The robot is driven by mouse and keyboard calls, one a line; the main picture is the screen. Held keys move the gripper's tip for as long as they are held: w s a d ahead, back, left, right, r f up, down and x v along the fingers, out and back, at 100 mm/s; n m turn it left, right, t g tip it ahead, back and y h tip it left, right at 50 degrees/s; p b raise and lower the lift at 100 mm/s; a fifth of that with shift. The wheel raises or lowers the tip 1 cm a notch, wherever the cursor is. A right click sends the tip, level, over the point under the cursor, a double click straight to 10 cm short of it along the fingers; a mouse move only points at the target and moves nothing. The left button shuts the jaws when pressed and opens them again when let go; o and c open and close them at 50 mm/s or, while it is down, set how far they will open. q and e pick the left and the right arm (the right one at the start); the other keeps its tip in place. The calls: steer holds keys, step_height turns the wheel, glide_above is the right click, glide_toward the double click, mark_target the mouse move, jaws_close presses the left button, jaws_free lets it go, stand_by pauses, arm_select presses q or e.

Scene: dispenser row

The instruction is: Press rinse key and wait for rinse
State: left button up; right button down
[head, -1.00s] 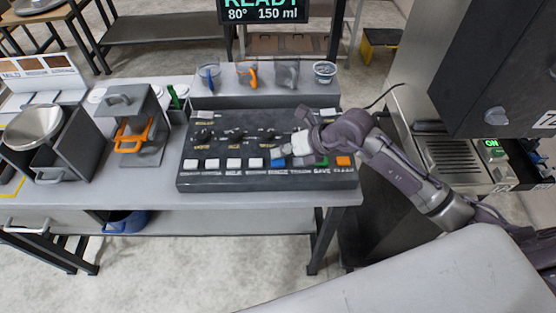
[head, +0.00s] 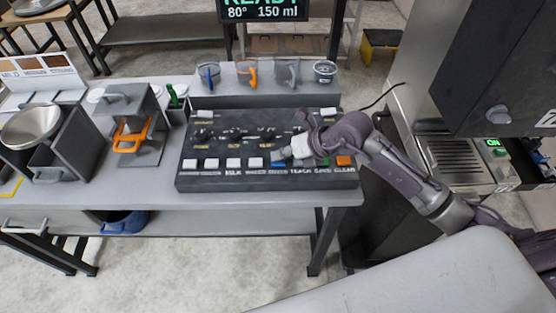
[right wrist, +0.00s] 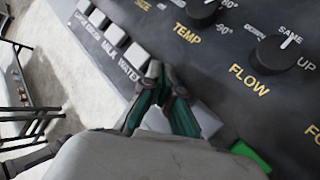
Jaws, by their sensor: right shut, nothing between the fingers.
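The dark control panel (head: 215,178) stands on the grey table in the head view, with a row of keys along its front edge. The blue key (head: 277,162) sits above the label that reads rinse. My right gripper (head: 283,154) is shut and empty, with its tips at the blue key; I cannot tell whether they touch it. In the right wrist view the closed fingers (right wrist: 155,73) hide the spot beside the white water key (right wrist: 136,56). The display (head: 264,10) reads READY, 80° and 150 ml. My left gripper is out of view.
A green key (right wrist: 250,156) and an orange key (head: 344,160) lie right of the blue one. Knobs (head: 267,133) stand behind the key row. Several cups (head: 247,73) stand on the shelf behind. A dark machine (head: 495,75) is at the right.

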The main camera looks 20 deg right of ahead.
mark_target(281, 162)
steer(key=shift+f, duration=0.35)
steer(key=shift+r, duration=0.1)
stand_by(0.3)
steer(key=shift+r+p, duration=0.55)
steer(key=shift+r, duration=0.3)
step_height(281, 162, up, 5)
steer(key=p, duration=0.4)
steer(key=shift+r, duration=0.1)
